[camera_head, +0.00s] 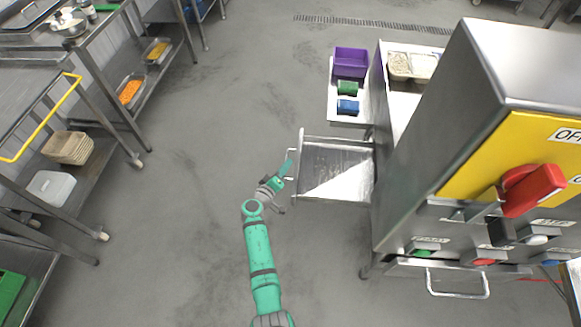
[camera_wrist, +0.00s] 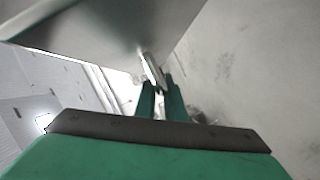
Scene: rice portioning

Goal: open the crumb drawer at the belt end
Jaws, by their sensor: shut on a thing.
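The crumb drawer (camera_head: 337,171) is a shallow metal tray pulled out from the left side of the steel machine. Its bare metal inside shows, with a bright patch of light on it. My gripper (camera_head: 288,168) is at the drawer's outer left end. It is shut on the drawer handle (camera_wrist: 152,70), seen in the wrist view between my two green fingers (camera_wrist: 160,92). In the head view the handle is mostly hidden by my fingers. The drawer front (camera_wrist: 95,28) fills the upper left of the wrist view.
The machine (camera_head: 440,130) has a yellow panel with a red switch (camera_head: 533,189) and a lower handle (camera_head: 457,284). A side shelf holds a purple bin (camera_head: 350,63) and green and blue blocks. Steel racks (camera_head: 85,110) stand at left. The floor between is clear.

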